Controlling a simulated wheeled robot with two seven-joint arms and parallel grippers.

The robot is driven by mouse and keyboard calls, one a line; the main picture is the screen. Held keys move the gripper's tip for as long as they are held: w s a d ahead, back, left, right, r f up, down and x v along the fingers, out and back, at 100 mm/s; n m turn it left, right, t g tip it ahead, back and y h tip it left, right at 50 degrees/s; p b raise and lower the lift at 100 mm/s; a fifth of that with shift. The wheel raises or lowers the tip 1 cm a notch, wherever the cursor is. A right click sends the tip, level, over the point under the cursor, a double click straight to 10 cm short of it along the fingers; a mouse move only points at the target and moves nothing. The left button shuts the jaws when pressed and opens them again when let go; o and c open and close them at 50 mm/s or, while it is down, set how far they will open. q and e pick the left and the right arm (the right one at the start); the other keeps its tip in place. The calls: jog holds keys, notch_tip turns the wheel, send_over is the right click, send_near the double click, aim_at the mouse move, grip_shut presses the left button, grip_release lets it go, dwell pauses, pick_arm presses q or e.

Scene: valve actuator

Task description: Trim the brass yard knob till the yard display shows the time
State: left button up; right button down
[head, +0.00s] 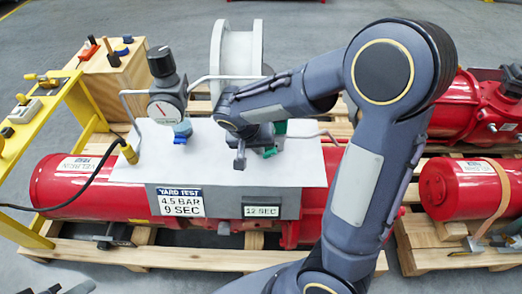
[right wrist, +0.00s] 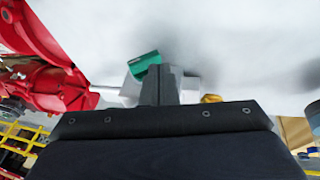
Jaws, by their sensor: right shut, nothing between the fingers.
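The yard display (head: 262,211) on the panel's front edge reads 12 SEC. Left of it, a YARD TEST label (head: 180,202) reads 4.5 BAR 9 SEC. My right gripper (head: 239,164) points down over the white panel (head: 300,176); its fingers are shut and empty. In the right wrist view the shut fingers (right wrist: 160,88) stand in front of a white block, with a green cylinder (right wrist: 145,63) on their left. A small brass piece (right wrist: 211,98), probably the yard knob, shows partly on their right, apart from them. I cannot make the knob out in the head view. My left gripper is out of view.
A gauge (head: 166,106) with a black knob on top and a blue valve part (head: 181,130) stand on the panel's left. A thin pipe runs along the panel's back. A red cylinder (head: 75,180) lies beneath on a pallet. A yellow frame (head: 48,113) stands at left.

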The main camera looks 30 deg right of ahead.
jog(key=shift+s+d+f, duration=0.2)
jog(key=shift+d+f, duration=0.1)
jog(key=shift+f, duration=0.15)
jog(key=shift+f, duration=0.1)
jog(key=shift+f+h+b, duration=0.15)
jog(key=shift+h+b, duration=0.15)
jog(key=shift+h, duration=0.1)
